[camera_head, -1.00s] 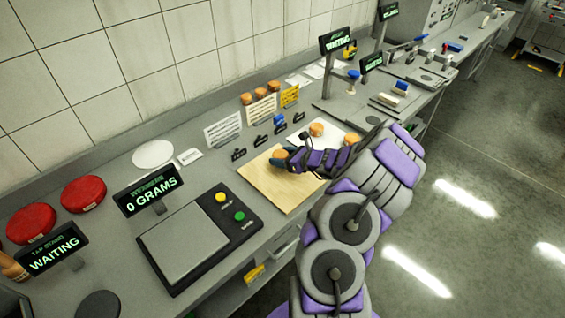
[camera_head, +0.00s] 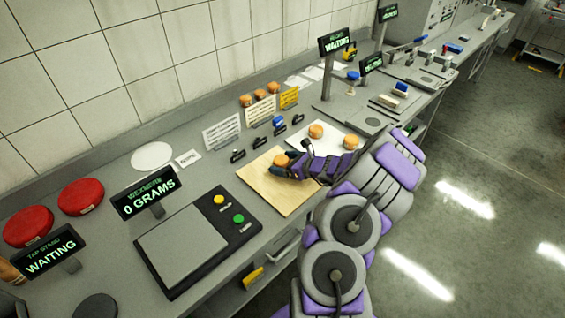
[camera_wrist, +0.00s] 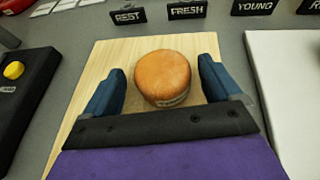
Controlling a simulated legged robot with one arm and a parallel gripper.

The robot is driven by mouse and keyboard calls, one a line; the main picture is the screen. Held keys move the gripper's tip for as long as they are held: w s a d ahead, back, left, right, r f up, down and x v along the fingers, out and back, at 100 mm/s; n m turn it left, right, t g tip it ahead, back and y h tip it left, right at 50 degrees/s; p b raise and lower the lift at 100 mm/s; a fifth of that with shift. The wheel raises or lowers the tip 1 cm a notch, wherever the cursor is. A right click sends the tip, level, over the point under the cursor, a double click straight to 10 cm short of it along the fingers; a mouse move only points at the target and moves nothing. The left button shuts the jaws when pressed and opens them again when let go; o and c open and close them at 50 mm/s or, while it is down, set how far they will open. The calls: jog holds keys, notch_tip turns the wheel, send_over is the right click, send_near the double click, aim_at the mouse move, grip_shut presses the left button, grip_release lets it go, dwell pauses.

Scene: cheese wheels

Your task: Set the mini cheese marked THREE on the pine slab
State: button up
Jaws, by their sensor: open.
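The pine slab (camera_head: 283,203) lies on the counter, right of the scale; it also fills the middle of the wrist view (camera_wrist: 92,75). One orange mini cheese (camera_head: 281,160) stands upright on the slab towards its far side. In the wrist view the cheese (camera_wrist: 162,76) sits between my two blue fingers, with a gap on each side. A band with small print shows low on its side, but I cannot read its mark. My gripper (camera_wrist: 160,88) is open around the cheese, low over the slab; in the head view it is at the slab (camera_head: 289,167).
A white board (camera_head: 327,138) right of the slab holds two more orange cheeses (camera_head: 316,131). Small black signs, FRESH (camera_wrist: 187,9) among them, stand behind the slab. The scale (camera_head: 190,240) is to the left. Three cheeses (camera_head: 260,94) sit along the back.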

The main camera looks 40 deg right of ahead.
jog(key=p+v, duration=0.2)
jog(key=v, duration=0.9)
jog(key=shift+s+r, duration=0.1)
jog(key=shift+r, duration=0.1)
jog(key=w+a+r+n+g+y, duration=0.25)
jog(key=a+r+n, duration=0.25)
jog(key=a, duration=0.4)
jog(key=w+a+r+n+g+y, duration=0.1)
jog(key=w+a+r+n+y, duration=0.15)
jog(key=a+r+n, duration=0.45)
jog(key=s+a+r+n+g+y, duration=0.1)
jog(key=s+a+r+n+g, duration=0.15)
jog(key=a, duration=0.55)
jog(key=s+a+r+n+g+y, duration=0.1)
jog(key=s+a+n+g, duration=0.15)
jog(key=a, duration=0.55)
jog(key=s+a+r+n+g+h, duration=0.25)
jog(key=s+a+n+g, duration=0.25)
jog(key=s+a+n, duration=0.55)
jog(key=s+d+n+h, duration=0.2)
jog(key=s+d+h, duration=0.1)
jog(key=s, duration=0.5)
jog(key=s+d+n+g+h, duration=0.1)
jog(key=s+d+n+h, duration=0.2)
jog(key=s, duration=0.5)
jog(key=shift+s+r+n+h, duration=0.25)
jog(key=shift+s+n+h, duration=0.1)
jog(key=shift+h, duration=0.5)
